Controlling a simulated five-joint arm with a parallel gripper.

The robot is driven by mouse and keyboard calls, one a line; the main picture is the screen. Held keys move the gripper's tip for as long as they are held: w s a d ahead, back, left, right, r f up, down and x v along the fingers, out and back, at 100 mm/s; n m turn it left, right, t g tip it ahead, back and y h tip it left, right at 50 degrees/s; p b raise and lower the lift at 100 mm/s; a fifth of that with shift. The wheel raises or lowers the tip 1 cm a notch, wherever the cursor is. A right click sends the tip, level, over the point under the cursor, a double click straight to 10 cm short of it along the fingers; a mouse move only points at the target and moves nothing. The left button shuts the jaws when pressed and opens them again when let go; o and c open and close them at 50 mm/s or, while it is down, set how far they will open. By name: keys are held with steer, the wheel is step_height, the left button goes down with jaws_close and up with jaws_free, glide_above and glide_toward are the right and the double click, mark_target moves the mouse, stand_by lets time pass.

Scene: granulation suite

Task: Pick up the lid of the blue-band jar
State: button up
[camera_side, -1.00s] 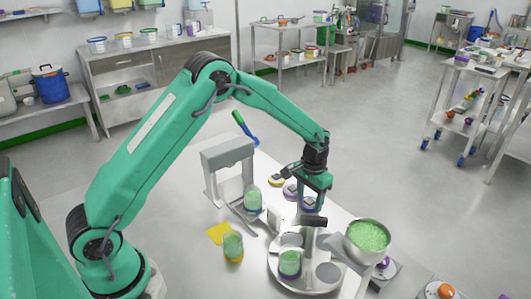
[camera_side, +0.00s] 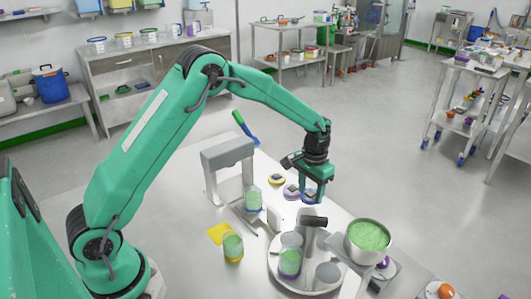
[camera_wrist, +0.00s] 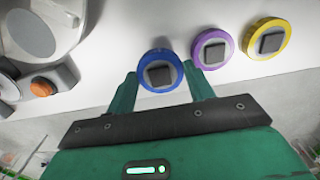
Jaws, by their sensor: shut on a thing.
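The blue lid (camera_wrist: 160,72), a round disc with a blue rim and a dark square knob, sits between the fingertips of my gripper (camera_wrist: 160,76) in the wrist view. My gripper is shut on it; it also shows in the side view (camera_side: 312,196), low over the table. I cannot tell whether the lid touches the tabletop. The blue-band jar (camera_side: 253,199), open and holding green granules, stands by the grey arch.
A purple lid (camera_wrist: 212,47) and a yellow lid (camera_wrist: 267,38) lie in a row beside the blue one. A yellow-band jar (camera_side: 233,247), a purple-band jar (camera_side: 290,263) on a round platform (camera_side: 307,284), and a bowl of green granules (camera_side: 368,237) stand nearby.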

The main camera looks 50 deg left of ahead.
steer(key=s+d+r, duration=0.6)
steer(key=d+r, duration=0.2)
steer(key=d, duration=0.1)
steer(key=shift+s+d, duration=0.3)
steer(key=shift+d, duration=0.05)
steer(key=shift+a, duration=0.1)
